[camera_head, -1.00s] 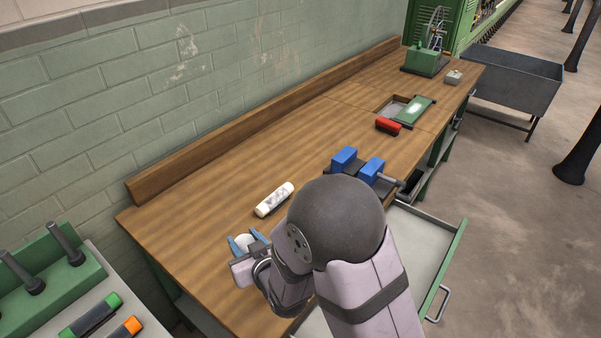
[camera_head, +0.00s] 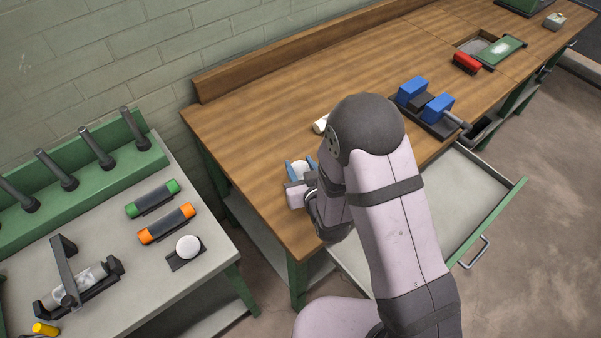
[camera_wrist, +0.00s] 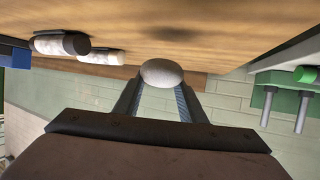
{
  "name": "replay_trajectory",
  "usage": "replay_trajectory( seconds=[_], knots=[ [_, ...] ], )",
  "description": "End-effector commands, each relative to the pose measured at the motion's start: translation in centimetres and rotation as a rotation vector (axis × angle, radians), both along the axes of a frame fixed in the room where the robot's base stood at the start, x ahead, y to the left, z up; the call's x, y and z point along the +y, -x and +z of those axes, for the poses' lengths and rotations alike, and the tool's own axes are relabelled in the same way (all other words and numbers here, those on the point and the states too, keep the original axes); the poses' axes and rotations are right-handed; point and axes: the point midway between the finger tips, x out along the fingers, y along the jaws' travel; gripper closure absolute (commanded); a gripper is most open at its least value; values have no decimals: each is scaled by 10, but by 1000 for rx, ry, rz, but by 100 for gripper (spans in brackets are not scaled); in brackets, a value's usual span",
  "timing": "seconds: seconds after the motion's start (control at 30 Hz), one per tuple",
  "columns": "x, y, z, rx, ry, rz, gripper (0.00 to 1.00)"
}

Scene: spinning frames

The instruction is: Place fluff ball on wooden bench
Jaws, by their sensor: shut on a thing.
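The white fluff ball (camera_head: 300,167) is between the blue-lined fingers of my gripper (camera_head: 298,171), which is shut on it. In the wrist view the ball (camera_wrist: 162,73) sticks out past the fingertips (camera_wrist: 160,95). The wooden bench (camera_head: 255,115) runs from the near end to the upper right. My gripper is over its near end, and a dark shadow shows on the wood in the wrist view. The ball looks a little above the surface; the exact gap is unclear. My arm hides part of the bench's front.
A white roll (camera_head: 320,124) lies near my gripper, partly hidden by my arm. A blue vise (camera_head: 425,107) and a red block (camera_head: 467,63) stand farther right. An open drawer (camera_head: 470,205) juts out in front. A grey table (camera_head: 110,280) at left holds several tools. The bench's back is clear.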

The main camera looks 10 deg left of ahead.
Motion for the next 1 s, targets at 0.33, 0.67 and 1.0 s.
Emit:
replay_trajectory(
  seconds=[0.33,0.67,1.0],
  knots=[
    [0,1,-30,3,1,0,84],
    [0,0,-35,0,0,0,84],
    [0,0,-38,1,0,0,44]
  ],
)
